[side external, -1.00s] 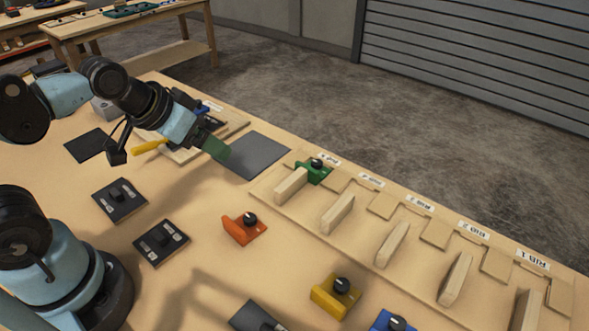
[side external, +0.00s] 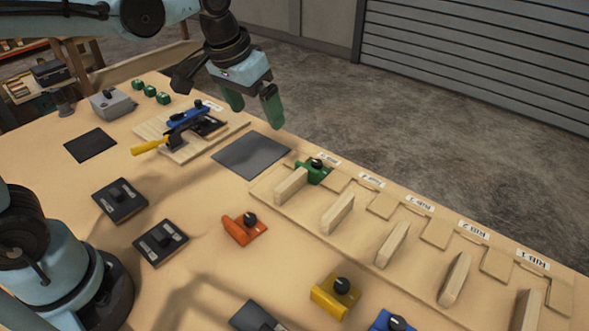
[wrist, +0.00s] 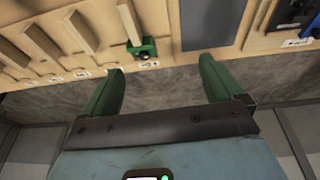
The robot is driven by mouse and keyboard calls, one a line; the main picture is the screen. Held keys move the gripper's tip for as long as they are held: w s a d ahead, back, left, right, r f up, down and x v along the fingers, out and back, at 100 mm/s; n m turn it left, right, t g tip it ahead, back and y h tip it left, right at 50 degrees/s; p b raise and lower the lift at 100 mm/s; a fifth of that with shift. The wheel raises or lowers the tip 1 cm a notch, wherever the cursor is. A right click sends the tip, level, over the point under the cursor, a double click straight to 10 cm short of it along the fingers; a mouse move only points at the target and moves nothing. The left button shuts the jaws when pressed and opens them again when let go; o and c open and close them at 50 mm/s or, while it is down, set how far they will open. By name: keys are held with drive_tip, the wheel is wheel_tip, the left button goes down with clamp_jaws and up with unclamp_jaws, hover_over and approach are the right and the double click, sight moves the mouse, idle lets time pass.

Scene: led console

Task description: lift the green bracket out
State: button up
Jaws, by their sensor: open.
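The green bracket (side external: 313,171) with a black knob sits in the end bay of the wooden rack, against a wooden divider (side external: 291,186). It also shows in the wrist view (wrist: 143,49), near the top middle. My gripper (side external: 252,104) has two green fingers spread apart with nothing between them. It is raised above the far table edge, up and to the left of the bracket in the side view. In the wrist view my gripper (wrist: 160,75) is open, with the bracket ahead of the fingers and apart from them.
A dark grey mat (side external: 251,155) lies beside the rack. A clamp fixture with a blue part (side external: 188,117) and yellow handle (side external: 150,146) stands left of it. Orange (side external: 244,229), yellow (side external: 336,295) and blue (side external: 392,321) brackets lie in front. Several wooden dividers line the rack.

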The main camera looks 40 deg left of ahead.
drive_tip(key=w+d+f+g, duration=0.3)
drive_tip(key=w+d, duration=0.3)
drive_tip(key=w, duration=0.2)
approach(308, 164)
drive_tip(key=s+d+f, duration=0.1)
drive_tip(key=f, duration=0.1)
drive_tip(key=s+d+f, duration=0.1)
drive_tip(key=f, duration=0.1)
drive_tip(key=s+f, duration=0.1)
drive_tip(key=f, duration=0.1)
drive_tip(key=shift+s+d+f, duration=0.15)
drive_tip(key=shift+d+f, duration=0.1)
drive_tip(key=shift+d, duration=0.15)
drive_tip(key=shift+c, duration=0.4)
drive_tip(key=c, duration=1.1)
drive_tip(key=shift+r, duration=0.1)
